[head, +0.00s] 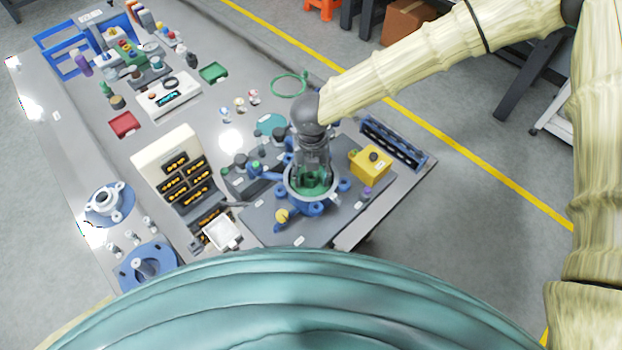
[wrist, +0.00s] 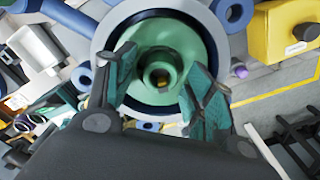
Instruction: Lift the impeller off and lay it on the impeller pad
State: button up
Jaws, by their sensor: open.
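The green impeller (head: 316,185) sits inside the round, blue-and-grey pump housing (head: 312,208), partly hidden by my gripper. In the wrist view the impeller (wrist: 162,40) is a green disc with a raised hub and a dark centre hole, ringed by the grey rim (wrist: 117,25). My gripper (head: 313,170) points down over the housing. In the wrist view my gripper (wrist: 158,80) is open, its two teal-padded fingers on either side of the hub. I cannot tell whether they touch it. A flat teal round pad (head: 270,124) lies behind the housing; it may be the impeller pad.
A yellow box (head: 370,162) stands right of the housing, and a blue-edged rack (head: 393,143) lies beyond it. Small blue and dark parts (head: 240,161) crowd the left side. A cream panel (head: 174,168) stands further left. A green ring (head: 289,86) lies farther back.

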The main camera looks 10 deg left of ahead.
jog(key=shift+c, duration=0.4)
grip_shut()
jog(key=shift+r, duration=0.1)
